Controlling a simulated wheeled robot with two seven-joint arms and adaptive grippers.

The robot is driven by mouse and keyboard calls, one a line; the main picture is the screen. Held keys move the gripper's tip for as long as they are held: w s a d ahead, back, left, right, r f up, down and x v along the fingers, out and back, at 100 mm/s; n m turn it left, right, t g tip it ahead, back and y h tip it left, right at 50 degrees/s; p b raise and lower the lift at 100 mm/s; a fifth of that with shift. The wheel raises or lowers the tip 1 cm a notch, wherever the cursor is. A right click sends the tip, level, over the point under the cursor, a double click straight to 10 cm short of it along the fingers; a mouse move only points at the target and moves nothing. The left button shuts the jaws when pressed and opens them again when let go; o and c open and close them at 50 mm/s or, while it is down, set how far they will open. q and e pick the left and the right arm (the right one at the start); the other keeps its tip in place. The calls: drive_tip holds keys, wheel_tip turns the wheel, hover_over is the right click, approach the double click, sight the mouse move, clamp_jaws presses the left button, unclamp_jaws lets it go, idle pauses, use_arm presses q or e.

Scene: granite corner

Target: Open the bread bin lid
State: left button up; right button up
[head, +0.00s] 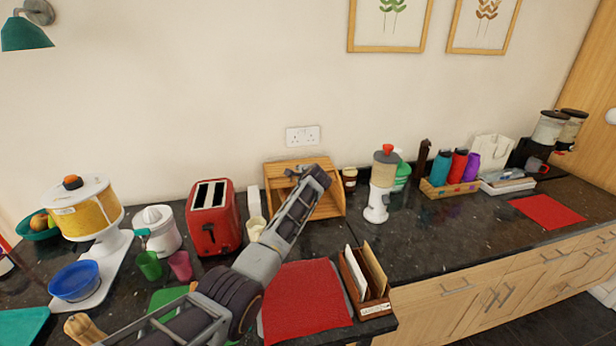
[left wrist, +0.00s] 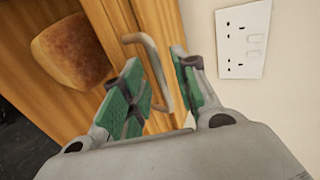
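The wooden bread bin (head: 283,176) stands against the back wall below the socket. My left gripper (head: 303,172) is over its upper part and hides some of it. In the left wrist view a metal bar handle (left wrist: 151,62) on the slatted wooden lid lies between the two green-padded fingers of that gripper (left wrist: 160,88). The fingers are apart; I cannot tell whether either touches the handle. A brown loaf (left wrist: 72,50) shows beside the lid edge, inside the bin, so at least part of the front is uncovered. My right gripper is not in view.
A red toaster (head: 213,218) and a cream cup (head: 256,229) stand left of the bin. A small jar (head: 349,178) and a white blender (head: 380,190) stand to its right. A red mat (head: 305,300) and a letter holder (head: 364,285) lie nearer the front.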

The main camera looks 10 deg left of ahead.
use_arm(q)
drive_tip(key=v, duration=1)
idle(0.7)
idle(0.4)
